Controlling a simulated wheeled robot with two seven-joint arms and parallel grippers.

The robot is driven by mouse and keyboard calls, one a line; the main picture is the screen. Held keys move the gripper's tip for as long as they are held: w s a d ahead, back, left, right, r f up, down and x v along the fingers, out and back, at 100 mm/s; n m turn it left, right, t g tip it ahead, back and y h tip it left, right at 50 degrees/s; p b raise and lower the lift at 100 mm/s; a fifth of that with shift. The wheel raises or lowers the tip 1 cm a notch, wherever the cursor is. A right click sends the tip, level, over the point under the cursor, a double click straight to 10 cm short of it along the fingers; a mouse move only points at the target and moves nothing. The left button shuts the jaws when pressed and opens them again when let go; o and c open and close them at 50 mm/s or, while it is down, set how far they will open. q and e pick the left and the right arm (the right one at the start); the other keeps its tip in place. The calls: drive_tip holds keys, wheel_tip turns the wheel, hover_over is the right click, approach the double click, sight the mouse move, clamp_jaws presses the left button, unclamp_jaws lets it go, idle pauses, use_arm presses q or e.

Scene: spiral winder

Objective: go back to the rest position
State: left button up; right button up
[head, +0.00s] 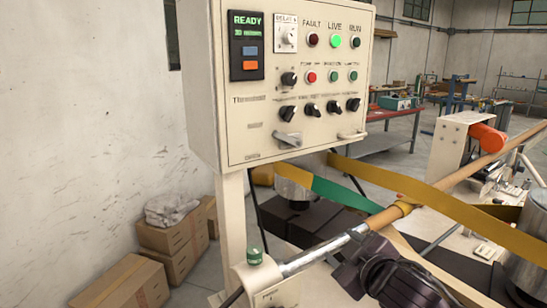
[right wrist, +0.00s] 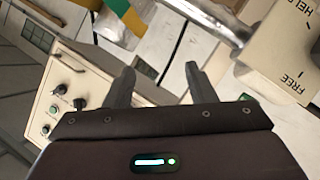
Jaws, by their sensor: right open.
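My right gripper (head: 358,264) is at the lower middle of the head view, just beside the metal shaft (head: 325,250). In the right wrist view the right gripper (right wrist: 160,78) has its two dark fingers spread apart with nothing between them. The shaft shows ahead of the fingers, apart from them as far as I can tell. My left gripper is not in view.
A control panel (head: 265,120) with a lit READY display and green LIVE lamp stands on a post. A cream box (right wrist: 285,45) marked HELD and FREE is near the gripper. A yellow and green band (head: 450,215) winds round a tan tube (head: 470,170). Cardboard boxes (head: 170,240) lie left.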

drive_tip(key=s+d+f+m+g+h, duration=0.25)
drive_tip(key=s+f+m+g, duration=0.2)
drive_tip(key=s+f, duration=0.8)
drive_tip(key=s+d+f+m+g+h, duration=0.1)
drive_tip(key=s+d+f+m+g, duration=0.4)
drive_tip(key=s+f, duration=0.7)
drive_tip(key=s+a+f+n+g, duration=0.1)
drive_tip(key=s+f, duration=0.1)
drive_tip(key=f, duration=1.3)
drive_tip(key=s+a+f+g, duration=0.1)
drive_tip(key=f+g, duration=0.1)
drive_tip(key=f, duration=1.3)
drive_tip(key=s+d+f, duration=0.3)
drive_tip(key=s+f, duration=1.4)
drive_tip(key=s, duration=0.2)
drive_tip(key=shift+s+d+f+g, duration=0.15)
drive_tip(key=shift+s+f+g, duration=0.1)
drive_tip(key=shift+s+g, duration=0.1)
drive_tip(key=shift+n, duration=0.25)
drive_tip(key=shift+c, duration=0.3)
